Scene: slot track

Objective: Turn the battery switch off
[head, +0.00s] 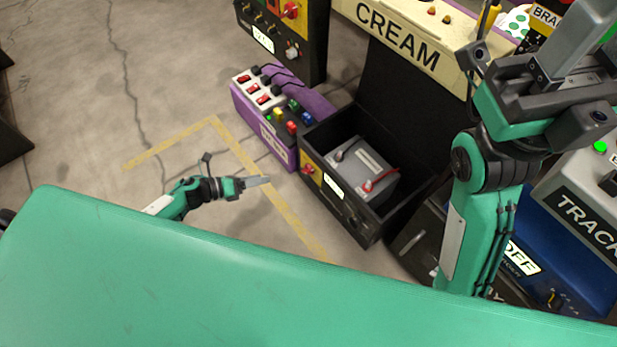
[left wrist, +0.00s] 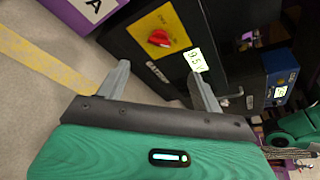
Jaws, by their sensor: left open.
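The battery switch is a red knob on a yellow plate (head: 308,169) on the front of an open black box (head: 342,215). In the left wrist view the red knob (left wrist: 159,38) lies across the plate, slightly tilted. Inside the box is a grey battery (head: 362,172) with a red lead. A small lit display (left wrist: 196,60) sits beside the switch. My left gripper (head: 262,182) is open and empty, left of the box and apart from the knob. In the left wrist view its fingers (left wrist: 157,82) point toward the panel, below the knob. My right gripper's fingers do not show.
A purple unit (head: 262,130) with red switches and coloured plugs stands beside the box. A cream cabinet (head: 430,60) is behind it. My right arm (head: 470,215) covers part of the right side. Floor left of the box is clear, with yellow tape (head: 190,132).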

